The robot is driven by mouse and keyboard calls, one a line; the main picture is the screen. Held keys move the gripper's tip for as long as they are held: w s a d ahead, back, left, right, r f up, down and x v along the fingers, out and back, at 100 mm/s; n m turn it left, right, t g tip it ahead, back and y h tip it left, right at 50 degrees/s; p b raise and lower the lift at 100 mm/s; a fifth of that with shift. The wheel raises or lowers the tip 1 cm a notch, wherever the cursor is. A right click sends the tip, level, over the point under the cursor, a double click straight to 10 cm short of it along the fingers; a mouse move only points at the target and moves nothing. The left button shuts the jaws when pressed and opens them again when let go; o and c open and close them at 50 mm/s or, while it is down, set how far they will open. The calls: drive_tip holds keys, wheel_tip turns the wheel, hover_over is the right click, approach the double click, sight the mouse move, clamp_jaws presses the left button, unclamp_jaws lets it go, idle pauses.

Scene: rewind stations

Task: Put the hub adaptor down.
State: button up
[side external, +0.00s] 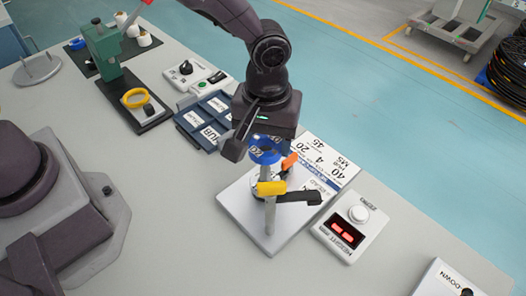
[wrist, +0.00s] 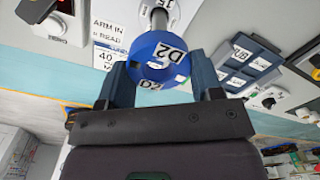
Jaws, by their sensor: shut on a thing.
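The hub adaptor is a blue ring with white D2 labels (side external: 265,150); it also shows in the wrist view (wrist: 150,75). My gripper (side external: 260,146) is shut on it, with one dark finger on each side of the ring in the wrist view (wrist: 163,80). The ring is above the white-based station (side external: 237,212), over its grey upright post (side external: 269,217). I cannot tell whether the ring is around the post top or clear above it. A blue tray with white labels, one reading HUB (side external: 188,119), lies behind and left of the gripper; it also shows in the wrist view (wrist: 262,45).
The station has a yellow piece (side external: 271,188) and a black arm (side external: 298,197). A box with a red display (side external: 345,230) stands right of it, and a printed card (side external: 325,160) lies behind. A green press (side external: 103,55) stands at the back left.

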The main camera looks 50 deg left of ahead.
drive_tip(key=shift+r+m, duration=0.3)
drive_tip(key=shift+r, duration=0.2)
drive_tip(key=shift+r+m, duration=0.15)
drive_tip(key=shift+m, duration=0.25)
drive_tip(key=shift+s+a+m, duration=0.15)
drive_tip(key=shift+s+m, duration=0.1)
drive_tip(key=shift+m, duration=0.55)
drive_tip(key=w+a+r+m, duration=0.1)
drive_tip(key=a+r+m, duration=0.1)
drive_tip(key=a, duration=0.8)
drive_tip(key=a+r+m, duration=0.2)
drive_tip(key=a, duration=0.7)
drive_tip(key=s+a+f+n, duration=0.1)
drive_tip(key=s+f+n, duration=0.2)
drive_tip(key=s, duration=0.3)
drive_tip(key=s+f+n, duration=0.3)
drive_tip(key=s, duration=0.4)
drive_tip(key=n, duration=0.1)
hover_over(213, 134)
drive_tip(key=f, duration=0.9)
drive_tip(key=shift+s+f, duration=0.1)
drive_tip(key=shift+s, duration=0.1)
drive_tip(key=shift+w+f, duration=0.15)
drive_tip(key=shift+f, duration=0.8)
drive_tip(key=shift+w+f, duration=0.1)
drive_tip(key=shift+f, duration=0.8)
